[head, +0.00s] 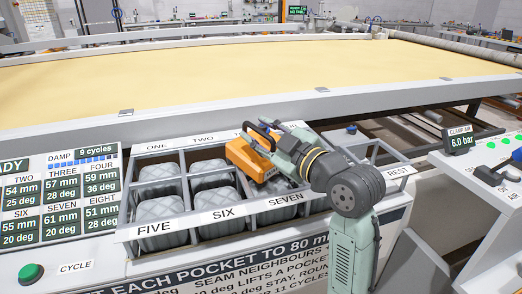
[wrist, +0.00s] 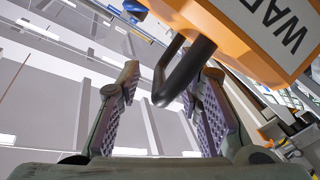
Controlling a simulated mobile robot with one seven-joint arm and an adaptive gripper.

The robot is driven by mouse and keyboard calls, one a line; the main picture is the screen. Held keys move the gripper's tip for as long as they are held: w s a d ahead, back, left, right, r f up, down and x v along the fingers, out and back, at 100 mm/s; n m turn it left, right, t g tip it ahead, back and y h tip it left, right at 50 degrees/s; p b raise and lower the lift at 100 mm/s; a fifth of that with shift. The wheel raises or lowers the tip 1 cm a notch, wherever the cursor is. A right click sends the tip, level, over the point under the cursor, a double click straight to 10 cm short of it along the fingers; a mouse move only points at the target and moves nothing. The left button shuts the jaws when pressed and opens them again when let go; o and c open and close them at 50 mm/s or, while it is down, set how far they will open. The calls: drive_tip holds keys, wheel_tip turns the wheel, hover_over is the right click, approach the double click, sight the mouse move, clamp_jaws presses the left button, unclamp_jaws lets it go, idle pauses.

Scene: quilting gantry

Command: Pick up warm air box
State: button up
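The warm air box (head: 246,160) is orange with a black handle (head: 262,134). In the head view it sits at the middle of the pocket rack, near the top level; what bears it is hidden. In the wrist view the orange box (wrist: 236,35), with part of the lettering "WAR", fills the top right. My gripper (wrist: 165,85) is open, its ridged fingers apart on either side of the black handle loop (wrist: 187,72). A gap shows between the left finger and the handle; I cannot tell whether the right finger touches it. In the head view my gripper (head: 273,142) reaches in from the right, partly covering the box.
The grey pocket rack (head: 185,222) holds several quilted grey pads (head: 160,210). A bay marked REST (head: 397,171) is at its right end. A long bed with tan fabric (head: 230,80) lies behind. A display panel (head: 60,190) is at left, a clamp air gauge (head: 460,141) at right.

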drive_tip(key=shift+c, duration=0.2)
clamp_jaws()
idle(0.8)
